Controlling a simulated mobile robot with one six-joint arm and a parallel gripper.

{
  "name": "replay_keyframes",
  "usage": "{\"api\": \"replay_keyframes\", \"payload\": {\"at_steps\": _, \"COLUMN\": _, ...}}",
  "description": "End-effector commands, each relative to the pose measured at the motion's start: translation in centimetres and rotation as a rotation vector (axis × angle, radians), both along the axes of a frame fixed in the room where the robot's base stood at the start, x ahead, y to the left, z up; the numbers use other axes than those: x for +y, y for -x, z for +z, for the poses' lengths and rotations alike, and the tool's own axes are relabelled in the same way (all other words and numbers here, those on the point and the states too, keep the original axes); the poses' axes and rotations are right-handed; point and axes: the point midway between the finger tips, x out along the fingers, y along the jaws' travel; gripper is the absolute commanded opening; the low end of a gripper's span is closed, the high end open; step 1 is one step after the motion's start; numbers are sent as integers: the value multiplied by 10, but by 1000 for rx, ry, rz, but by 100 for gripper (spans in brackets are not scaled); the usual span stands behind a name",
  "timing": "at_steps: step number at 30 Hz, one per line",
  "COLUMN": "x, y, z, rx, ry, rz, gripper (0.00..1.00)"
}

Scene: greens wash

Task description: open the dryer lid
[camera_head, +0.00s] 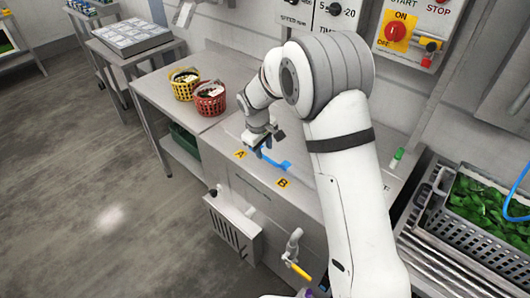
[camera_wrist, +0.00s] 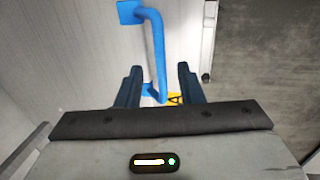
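The blue handle (camera_head: 275,162) sits on the flat steel lid (camera_head: 300,166), which lies shut, level with the surface around it. Yellow labels A (camera_head: 240,154) and B (camera_head: 283,183) are on the front part of this surface. My gripper (camera_head: 262,146) is just above the handle's left end. In the wrist view, my gripper's two dark fingers (camera_wrist: 159,88) are apart, and the blue handle (camera_wrist: 158,50) runs between them with gaps on both sides. I cannot tell whether the fingers reach down to the bar's height. Part of the lid is hidden behind my arm.
A yellow basket (camera_head: 184,84) and a red basket (camera_head: 210,98) stand on the steel table to the left. A grey crate of greens (camera_head: 480,221) is at right. A control panel (camera_head: 410,30) is on the wall behind. A yellow-handled tap (camera_head: 297,268) juts out in front.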

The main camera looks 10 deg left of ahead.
Motion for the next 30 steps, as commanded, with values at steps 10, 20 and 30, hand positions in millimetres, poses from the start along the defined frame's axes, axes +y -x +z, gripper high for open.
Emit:
{"api": "replay_keyframes", "payload": {"at_steps": 10, "x": -4, "y": -5, "z": -33, "rx": 1, "ry": 0, "rz": -2, "gripper": 34}}
{"api": "replay_keyframes", "payload": {"at_steps": 20, "x": -4, "y": -5, "z": -34, "rx": 1, "ry": -1, "rz": -2, "gripper": 27}}
{"api": "replay_keyframes", "payload": {"at_steps": 30, "x": -4, "y": -5, "z": -34, "rx": 1, "ry": -1, "rz": -2, "gripper": 0}}
